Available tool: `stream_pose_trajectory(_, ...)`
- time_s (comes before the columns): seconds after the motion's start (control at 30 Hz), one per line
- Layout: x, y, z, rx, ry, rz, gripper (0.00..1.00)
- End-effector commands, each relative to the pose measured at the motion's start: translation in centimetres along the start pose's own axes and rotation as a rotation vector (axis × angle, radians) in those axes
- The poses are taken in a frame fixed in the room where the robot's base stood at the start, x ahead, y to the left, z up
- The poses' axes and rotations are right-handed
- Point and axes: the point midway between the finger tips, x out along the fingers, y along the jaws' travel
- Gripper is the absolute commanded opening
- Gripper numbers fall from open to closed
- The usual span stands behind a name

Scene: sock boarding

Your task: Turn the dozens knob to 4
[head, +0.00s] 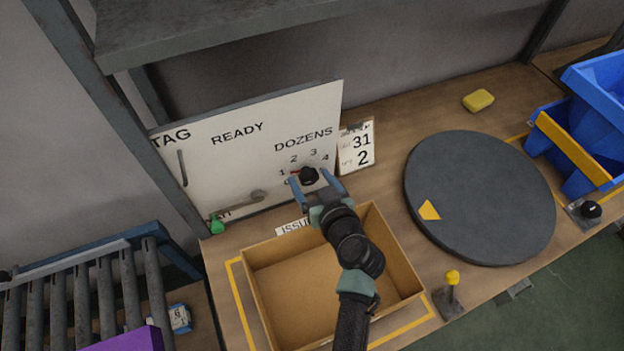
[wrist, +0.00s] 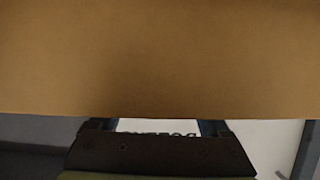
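The dozens knob (head: 309,175) is a round black knob on the white panel (head: 225,165), under the word DOZENS. The numbers 1, 2, 3 and 4 run in an arc around it, with another mark partly hidden at lower left. A small red mark shows at its left, near the 1. My gripper (head: 309,178) is at the panel with its blue-grey fingers spread apart, one on each side of the knob. I cannot tell whether they touch it. In the wrist view, the fingers (wrist: 155,127) are apart at the bottom, with part of the lettering between them; the knob is not visible.
An open cardboard box (head: 272,285) stands under my arm and fills the upper wrist view. A card (head: 357,147) reading 31 and 2 is right of the panel. A dark turntable (head: 480,197), yellow block (head: 478,100), yellow-topped post (head: 452,278) and blue bin (head: 597,110) are further right.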

Motion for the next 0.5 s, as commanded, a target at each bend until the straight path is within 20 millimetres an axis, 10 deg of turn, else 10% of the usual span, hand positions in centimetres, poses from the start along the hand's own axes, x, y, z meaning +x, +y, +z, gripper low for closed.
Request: stream_pose_trajectory(0.5, -1.6, 0.0, 0.1, 0.001, 0.001, 0.001, 0.83)
